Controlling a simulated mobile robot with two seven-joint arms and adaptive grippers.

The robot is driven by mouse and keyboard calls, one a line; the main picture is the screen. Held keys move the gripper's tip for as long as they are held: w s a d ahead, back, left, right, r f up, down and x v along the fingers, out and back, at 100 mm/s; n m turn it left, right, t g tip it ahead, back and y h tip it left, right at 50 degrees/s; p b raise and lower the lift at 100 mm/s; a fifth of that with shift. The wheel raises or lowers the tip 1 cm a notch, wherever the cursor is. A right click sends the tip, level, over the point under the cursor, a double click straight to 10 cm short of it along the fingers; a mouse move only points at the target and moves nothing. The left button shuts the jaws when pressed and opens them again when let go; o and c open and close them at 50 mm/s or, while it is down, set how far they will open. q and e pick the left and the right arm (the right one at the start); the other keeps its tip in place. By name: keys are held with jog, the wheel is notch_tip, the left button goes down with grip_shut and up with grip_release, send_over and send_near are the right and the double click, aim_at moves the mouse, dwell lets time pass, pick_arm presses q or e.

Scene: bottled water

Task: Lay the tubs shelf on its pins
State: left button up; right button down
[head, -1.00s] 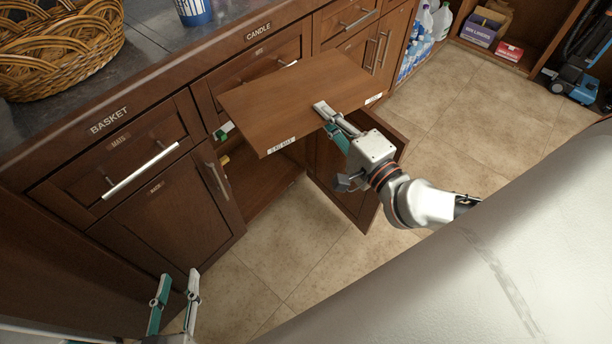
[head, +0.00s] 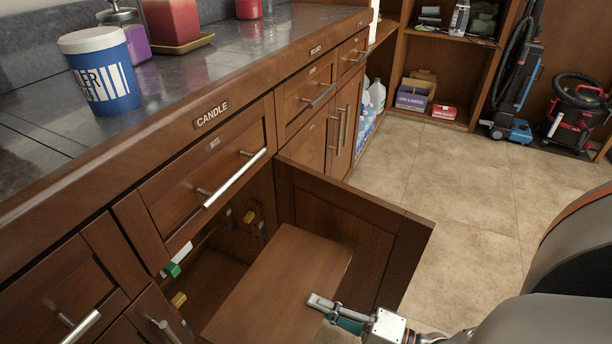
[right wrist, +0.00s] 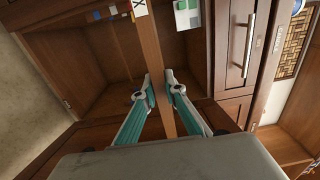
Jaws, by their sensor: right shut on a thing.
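The tubs shelf (head: 285,283) is a flat brown wooden board, partly inside the mouth of the open cabinet under the CANDLE label. My right gripper (head: 322,306) is shut on its near edge. In the right wrist view the shelf (right wrist: 155,62) shows edge-on between the two fingers of my right gripper (right wrist: 163,90). Inside the cabinet, small yellow pieces (head: 179,299) and a green piece (head: 172,269) sit on the walls; I cannot tell which are pins. The shelf's lower left end is cut off by the frame. My left gripper is out of view.
The open cabinet door (head: 370,235) stands to the right of the shelf, close to it. A drawer handle (head: 235,180) juts out above the opening. A blue and white tub (head: 102,70) stands on the counter. The tiled floor (head: 465,190) is clear to the right.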

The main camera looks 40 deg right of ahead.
aim_at(286, 282)
jog(key=shift+w+f, duration=0.1)
jog(key=shift+f, duration=0.2)
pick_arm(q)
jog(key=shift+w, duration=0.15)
pick_arm(e)
jog(key=shift+r, duration=0.1)
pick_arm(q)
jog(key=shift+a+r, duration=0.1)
pick_arm(e)
jog(key=shift+r, duration=0.1)
